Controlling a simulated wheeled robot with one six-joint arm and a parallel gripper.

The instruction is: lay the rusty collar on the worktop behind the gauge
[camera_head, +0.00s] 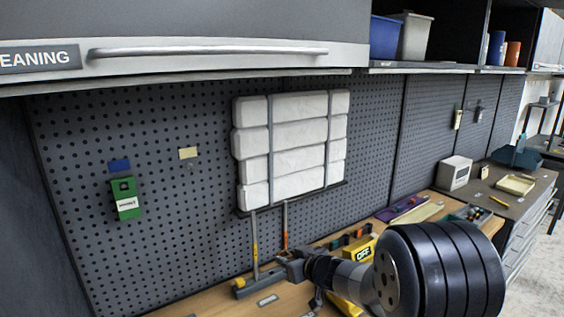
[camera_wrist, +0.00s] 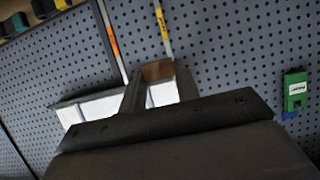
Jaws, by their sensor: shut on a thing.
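My gripper (camera_head: 290,264) is low in front of the pegboard, above the wooden worktop (camera_head: 213,297), in the head view. In the wrist view my gripper (camera_wrist: 157,76) has a brown piece, which looks like the rusty collar (camera_wrist: 157,70), between its two fingers. The jaws are shut on it; only a small part of it shows. I cannot make out the collar in the head view, where the gripper is small and dark. No gauge can be clearly identified in either view; parts of the worktop are hidden behind my arm.
A yellow "OFF" box (camera_head: 362,248) stands beside my arm. White packs (camera_head: 290,150) sit in a wall rack above. A white box (camera_head: 455,173) stands farther right. A cabinet (camera_head: 200,60) overhangs.

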